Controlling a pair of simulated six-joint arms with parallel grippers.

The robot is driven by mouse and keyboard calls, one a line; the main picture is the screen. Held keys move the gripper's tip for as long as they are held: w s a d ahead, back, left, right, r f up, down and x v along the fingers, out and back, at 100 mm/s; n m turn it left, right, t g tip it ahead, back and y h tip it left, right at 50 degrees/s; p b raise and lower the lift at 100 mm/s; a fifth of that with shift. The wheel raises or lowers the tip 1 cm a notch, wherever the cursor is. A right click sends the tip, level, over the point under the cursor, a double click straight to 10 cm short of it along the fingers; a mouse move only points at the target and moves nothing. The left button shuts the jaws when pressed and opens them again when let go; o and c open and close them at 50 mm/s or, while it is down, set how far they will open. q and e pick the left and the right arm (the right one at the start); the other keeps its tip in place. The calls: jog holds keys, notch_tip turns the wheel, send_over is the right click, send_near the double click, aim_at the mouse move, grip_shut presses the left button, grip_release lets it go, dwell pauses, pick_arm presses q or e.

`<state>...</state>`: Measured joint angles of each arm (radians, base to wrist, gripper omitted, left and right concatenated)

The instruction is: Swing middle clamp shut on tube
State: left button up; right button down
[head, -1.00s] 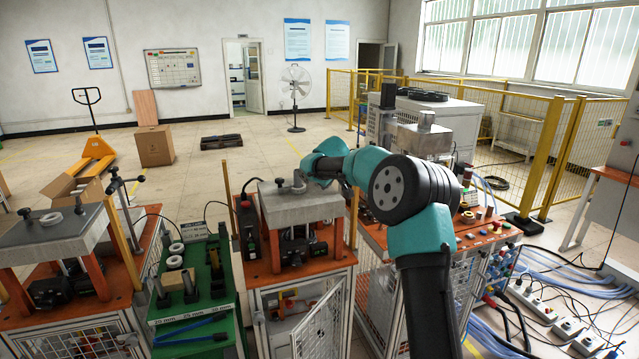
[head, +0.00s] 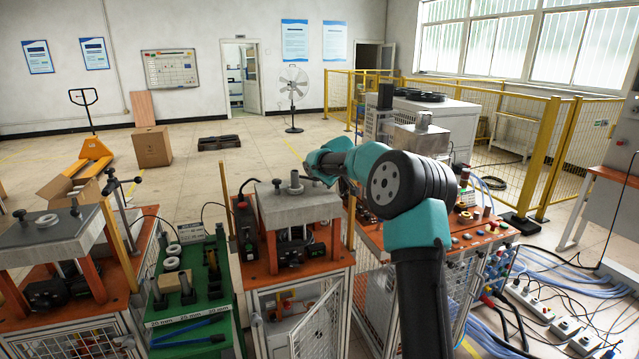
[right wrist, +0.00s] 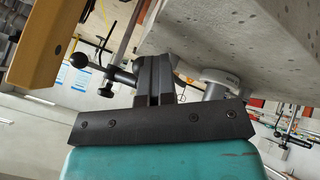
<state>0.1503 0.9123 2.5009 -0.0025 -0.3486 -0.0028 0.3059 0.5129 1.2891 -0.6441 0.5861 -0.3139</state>
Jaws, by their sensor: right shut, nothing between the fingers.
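The grey middle plate (head: 305,208) tops the middle station. A short grey upright tube (head: 295,183) stands on it, with a small dark-topped peg (head: 277,186) to its left. Which part is the middle clamp is too small to tell. My right arm reaches over from the right, and its wrist is just right of the tube; the fingertips are hidden there. In the right wrist view my right gripper (right wrist: 155,75) is shut and empty. A pale flanged round part (right wrist: 216,80) is right of the fingers, by a grey slab's edge. A black ball on a rod (right wrist: 82,60) is to their left.
A yellow post (head: 225,190) flanks the middle station. A green rack (head: 220,345) with rings and blocks is left of it, and another station with a grey plate (head: 50,232) is further left. A cabinet with knobs (head: 480,240) is at right.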

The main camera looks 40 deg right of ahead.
jog(key=shift+d, duration=1)
jog(key=shift+w+d, duration=0.25)
jog(key=shift+d, duration=0.2)
jog(key=s+d+r, duration=0.3)
jog(key=s+r, duration=0.3)
jog(key=s, duration=0.3)
jog(key=shift+r, duration=0.4)
jog(key=shift+s, duration=0.1)
dwell(0.7)
